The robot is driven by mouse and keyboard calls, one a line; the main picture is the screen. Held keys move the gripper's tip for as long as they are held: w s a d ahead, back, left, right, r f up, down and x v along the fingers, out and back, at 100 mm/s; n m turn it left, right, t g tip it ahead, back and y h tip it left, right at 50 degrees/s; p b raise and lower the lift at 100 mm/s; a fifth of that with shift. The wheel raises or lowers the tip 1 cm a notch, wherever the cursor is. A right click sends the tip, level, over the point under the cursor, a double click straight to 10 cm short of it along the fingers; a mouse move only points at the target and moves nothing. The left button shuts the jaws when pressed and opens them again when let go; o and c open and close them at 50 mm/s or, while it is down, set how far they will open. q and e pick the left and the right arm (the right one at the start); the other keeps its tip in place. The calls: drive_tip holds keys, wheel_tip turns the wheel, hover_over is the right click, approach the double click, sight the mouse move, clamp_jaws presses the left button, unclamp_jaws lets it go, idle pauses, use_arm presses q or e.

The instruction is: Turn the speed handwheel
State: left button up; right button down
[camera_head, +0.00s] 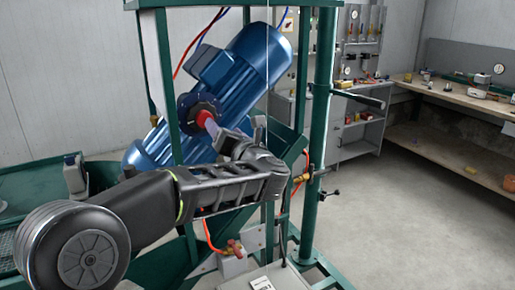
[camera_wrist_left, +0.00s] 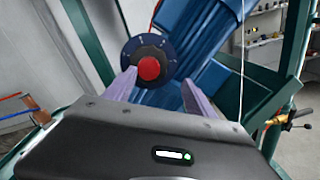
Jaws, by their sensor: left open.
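The speed handwheel is a dark disc with pale marks and a red hub, on the blue motor (camera_head: 238,82). In the head view the handwheel (camera_head: 190,106) faces my left gripper (camera_head: 222,136), which is just right of and below the red hub. In the left wrist view the handwheel (camera_wrist_left: 150,46) is ahead, between and beyond the two pale purple fingertips. My left gripper (camera_wrist_left: 159,80) is open and empty there. I cannot tell whether a finger touches the rim. My right gripper is not in view.
Green frame posts (camera_head: 320,110) stand around the motor. A brass valve with a black handle (camera_wrist_left: 285,120) sits at the right in the wrist view. A red-handled valve (camera_head: 234,247) is low on the frame. A workbench (camera_head: 455,95) is at the back right, with clear floor before it.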

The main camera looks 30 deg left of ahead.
sight(203, 118)
use_arm(q)
drive_tip(key=n, duration=0.1)
drive_tip(key=s+a+n+g, duration=0.1)
drive_tip(key=n, duration=0.1)
drive_tip(key=shift+s+a+n+y, duration=0.1)
drive_tip(key=shift+s+n+y, duration=0.05)
drive_tip(key=shift+n+y, duration=0.2)
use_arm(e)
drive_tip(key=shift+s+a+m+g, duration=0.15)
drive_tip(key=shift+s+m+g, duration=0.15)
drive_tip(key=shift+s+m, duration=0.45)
use_arm(q)
drive_tip(key=p+x, duration=0.3)
drive_tip(key=x, duration=0.4)
drive_tip(key=shift+a, duration=0.4)
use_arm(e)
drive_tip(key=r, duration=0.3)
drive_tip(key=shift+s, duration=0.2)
